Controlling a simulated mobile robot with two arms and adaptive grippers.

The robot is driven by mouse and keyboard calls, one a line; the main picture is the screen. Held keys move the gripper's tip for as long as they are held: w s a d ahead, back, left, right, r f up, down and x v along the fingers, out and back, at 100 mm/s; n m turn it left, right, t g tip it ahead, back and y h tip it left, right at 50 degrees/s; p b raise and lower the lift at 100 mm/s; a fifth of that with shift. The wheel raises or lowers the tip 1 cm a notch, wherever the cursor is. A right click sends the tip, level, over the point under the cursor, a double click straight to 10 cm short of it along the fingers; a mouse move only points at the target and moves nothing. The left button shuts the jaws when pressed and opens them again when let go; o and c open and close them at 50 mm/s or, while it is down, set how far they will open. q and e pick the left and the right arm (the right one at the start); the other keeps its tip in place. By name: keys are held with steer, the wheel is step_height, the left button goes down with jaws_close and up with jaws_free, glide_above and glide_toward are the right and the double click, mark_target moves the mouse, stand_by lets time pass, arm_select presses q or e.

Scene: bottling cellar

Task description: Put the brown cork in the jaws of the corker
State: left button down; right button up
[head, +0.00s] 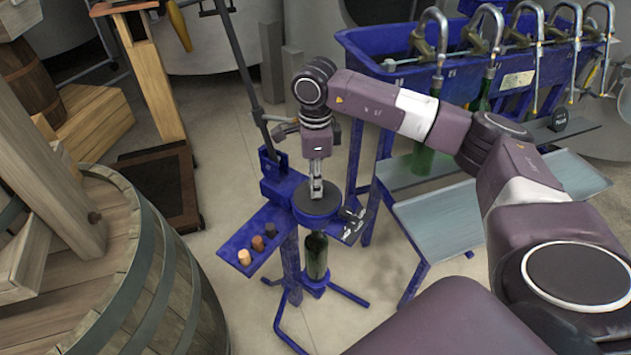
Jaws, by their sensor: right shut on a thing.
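The blue floor corker (291,235) stands in the middle, with its round dark jaw plate (317,207) on top and its long lever (240,65) raised. A dark green bottle (316,257) stands upright under the plate. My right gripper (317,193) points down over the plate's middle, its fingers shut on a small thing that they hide. I cannot tell whether it touches the jaws. On the corker's blue side shelf stand a tan cork (244,257), a brown-looking cork (258,243) and a darker cork (270,230). My left gripper is out of view.
A large wooden barrel (150,285) stands close on the left. A wooden and metal frame (153,75) is behind it. On the right, a blue filler trough (400,70) with several spouts stands over grey shelves (440,218) and green bottles. Bare floor shows in front of the corker.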

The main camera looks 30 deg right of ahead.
steer(key=shift+f+b, duration=0.35)
steer(key=shift+f, duration=0.25)
steer(key=o, duration=0.8)
steer(key=shift+c, duration=0.2)
step_height(320, 180, up, 12)
stand_by(0.6)
